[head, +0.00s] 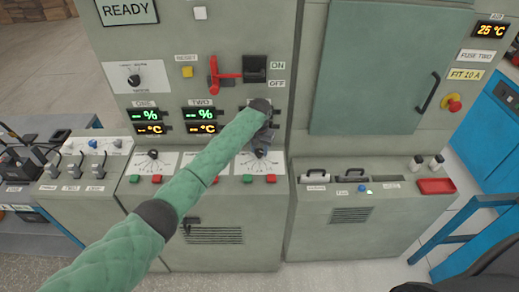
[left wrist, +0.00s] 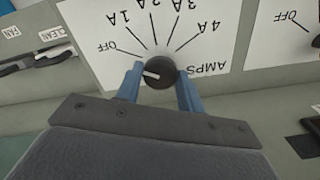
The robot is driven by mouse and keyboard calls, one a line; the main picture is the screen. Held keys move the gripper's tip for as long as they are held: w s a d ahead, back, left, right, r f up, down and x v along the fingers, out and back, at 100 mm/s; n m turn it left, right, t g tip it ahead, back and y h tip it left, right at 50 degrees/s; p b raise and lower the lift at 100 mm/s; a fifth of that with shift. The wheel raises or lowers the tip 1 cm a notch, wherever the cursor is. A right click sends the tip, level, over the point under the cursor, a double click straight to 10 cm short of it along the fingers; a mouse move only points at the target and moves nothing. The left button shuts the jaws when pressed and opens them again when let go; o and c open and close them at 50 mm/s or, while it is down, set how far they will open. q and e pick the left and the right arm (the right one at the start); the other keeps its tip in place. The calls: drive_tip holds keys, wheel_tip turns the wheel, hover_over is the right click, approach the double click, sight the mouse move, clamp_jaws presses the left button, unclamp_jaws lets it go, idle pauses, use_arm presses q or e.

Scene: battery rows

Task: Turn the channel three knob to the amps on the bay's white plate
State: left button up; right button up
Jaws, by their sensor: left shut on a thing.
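My left gripper (head: 261,148) is at the third dial on the grey cabinet's sloped ledge. In the left wrist view its blue fingers (left wrist: 159,88) are shut on the round black channel three knob (left wrist: 160,73), one on each side. The knob's white pointer points left, below the OFF line and closest to OFF. The white dial plate (left wrist: 222,20) is marked OFF, 1A, 2A, 3A, 4A and AMPS. A white plate (head: 475,57) at upper right reads FUSE TWO. Small white plates on the right bay, such as one (head: 317,188), are too small to read. My right gripper is out of view.
A red lever (head: 222,76) sticks out above. A yellow FIT 10 A plate (head: 465,74) and a red tray (head: 436,186) are at right.

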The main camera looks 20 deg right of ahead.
use_arm(q)
drive_tip(key=shift+m, duration=1)
drive_tip(key=m, duration=0.2)
drive_tip(key=shift+m+b, duration=0.3)
drive_tip(key=shift+b, duration=0.05)
drive_tip(key=m, duration=0.2)
drive_tip(key=shift+m, duration=0.3)
drive_tip(key=m+b, duration=0.1)
drive_tip(key=m, duration=0.2)
drive_tip(key=shift+r, duration=0.1)
drive_tip(key=shift+m, duration=0.6)
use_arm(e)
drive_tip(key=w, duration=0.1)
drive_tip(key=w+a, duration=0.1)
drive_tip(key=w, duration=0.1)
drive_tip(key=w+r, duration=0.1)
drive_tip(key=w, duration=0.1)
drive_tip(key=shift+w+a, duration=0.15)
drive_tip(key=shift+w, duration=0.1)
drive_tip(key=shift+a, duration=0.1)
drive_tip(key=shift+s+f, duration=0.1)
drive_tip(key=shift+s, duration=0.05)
